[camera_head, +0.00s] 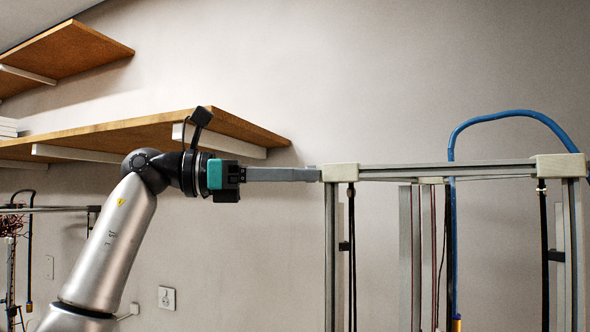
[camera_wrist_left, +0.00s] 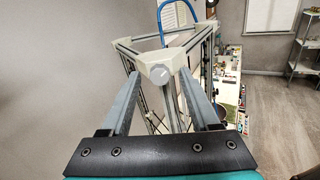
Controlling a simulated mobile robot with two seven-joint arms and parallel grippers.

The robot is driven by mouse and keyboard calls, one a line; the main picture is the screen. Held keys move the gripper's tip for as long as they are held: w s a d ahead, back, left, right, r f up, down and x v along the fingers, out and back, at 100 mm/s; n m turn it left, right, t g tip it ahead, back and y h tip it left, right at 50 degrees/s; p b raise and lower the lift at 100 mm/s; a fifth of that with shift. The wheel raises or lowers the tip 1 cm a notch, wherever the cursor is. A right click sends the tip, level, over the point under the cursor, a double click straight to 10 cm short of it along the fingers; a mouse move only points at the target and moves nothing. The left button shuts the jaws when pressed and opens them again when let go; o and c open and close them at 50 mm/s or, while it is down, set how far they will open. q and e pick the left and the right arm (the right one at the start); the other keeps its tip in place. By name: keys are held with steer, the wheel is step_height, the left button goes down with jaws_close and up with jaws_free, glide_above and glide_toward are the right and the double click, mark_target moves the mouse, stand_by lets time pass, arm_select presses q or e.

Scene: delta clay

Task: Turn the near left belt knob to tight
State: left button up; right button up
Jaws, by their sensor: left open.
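The delta printer frame shows in the head view, with its near left cream corner block (camera_head: 341,173) atop a metal upright. In the left wrist view a round grey knob (camera_wrist_left: 160,74) with a pale pointer mark sits on the face of the near corner block (camera_wrist_left: 152,57). My left gripper (camera_head: 316,174) is level, its fingertips right by the block's left side; whether they touch it I cannot tell. In the wrist view its open fingers (camera_wrist_left: 160,80) stand on either side of the knob. The knob is hidden in the head view. My right gripper is in neither view.
A second cream corner block (camera_head: 560,167) stands at the right, with a blue tube (camera_head: 500,115) arching above the frame. A wooden shelf (camera_head: 110,132) hangs behind my left arm. Shelving (camera_wrist_left: 305,40) and open floor show at the wrist view's right.

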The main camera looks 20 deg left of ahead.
arm_select(q)
jaws_close()
stand_by(0.6)
